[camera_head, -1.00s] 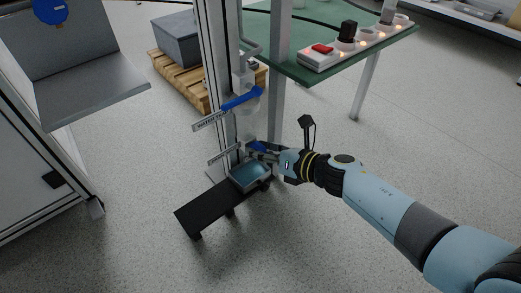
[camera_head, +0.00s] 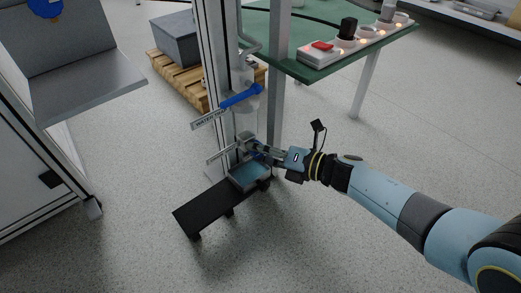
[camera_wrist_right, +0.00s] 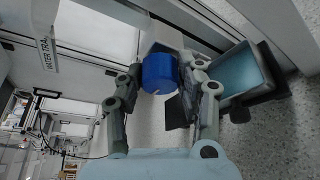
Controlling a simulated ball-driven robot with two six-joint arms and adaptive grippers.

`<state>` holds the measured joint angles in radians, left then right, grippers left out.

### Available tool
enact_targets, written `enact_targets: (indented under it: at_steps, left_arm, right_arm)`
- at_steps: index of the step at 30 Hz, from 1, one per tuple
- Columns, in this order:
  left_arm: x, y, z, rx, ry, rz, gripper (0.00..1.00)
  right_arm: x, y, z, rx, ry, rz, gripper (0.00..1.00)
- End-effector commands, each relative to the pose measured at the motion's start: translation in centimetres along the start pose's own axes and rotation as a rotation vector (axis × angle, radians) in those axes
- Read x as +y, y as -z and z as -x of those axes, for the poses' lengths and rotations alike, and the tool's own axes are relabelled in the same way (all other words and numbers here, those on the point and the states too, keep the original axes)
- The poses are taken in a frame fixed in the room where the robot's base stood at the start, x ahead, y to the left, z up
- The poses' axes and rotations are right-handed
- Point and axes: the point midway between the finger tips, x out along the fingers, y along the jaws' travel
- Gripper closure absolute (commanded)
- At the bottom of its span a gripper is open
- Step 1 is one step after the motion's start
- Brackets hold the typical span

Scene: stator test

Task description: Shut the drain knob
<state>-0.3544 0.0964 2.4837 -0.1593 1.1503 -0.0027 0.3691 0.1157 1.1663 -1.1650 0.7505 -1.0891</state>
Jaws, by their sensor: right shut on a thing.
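The drain knob is a blue cylinder (camera_wrist_right: 158,73) at the bottom of the water trap; in the head view only a little blue (camera_head: 258,155) shows by my fingers. My right gripper (camera_head: 259,149) reaches in from the right at the post's foot. In the right wrist view the fingers (camera_wrist_right: 158,82) stand either side of the knob and are shut on it. The water trap's clear bowl (camera_head: 247,104) is above, partly behind a blue lever (camera_head: 241,97). My left gripper is in neither view.
A grey tray with bluish liquid (camera_head: 235,184) sits just below the gripper on a low black stand (camera_head: 200,209). The metal post (camera_head: 216,60) rises behind. A green table (camera_head: 300,72) with a power strip (camera_head: 318,58) is above right. The floor at front is clear.

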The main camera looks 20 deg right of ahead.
Motion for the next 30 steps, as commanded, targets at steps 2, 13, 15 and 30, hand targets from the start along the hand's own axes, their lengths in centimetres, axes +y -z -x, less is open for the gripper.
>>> enact_targets:
  at_steps: [2, 13, 15, 30]
  left_arm:
    - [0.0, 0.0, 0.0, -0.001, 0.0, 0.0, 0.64]
    - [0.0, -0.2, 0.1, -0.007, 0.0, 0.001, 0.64]
    - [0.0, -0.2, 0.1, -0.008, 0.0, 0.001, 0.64]
    - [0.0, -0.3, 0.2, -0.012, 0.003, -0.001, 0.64]
  right_arm:
    - [-0.1, 0.0, 0.1, 0.001, 0.002, -0.003, 0.96]
    - [-0.1, 0.0, 0.1, 0.0, 0.002, -0.002, 0.48]
    - [-0.1, 0.0, 0.1, 0.0, 0.002, -0.002, 0.41]
    - [-0.2, 0.1, 3.4, 0.003, 0.004, 0.001, 0.41]
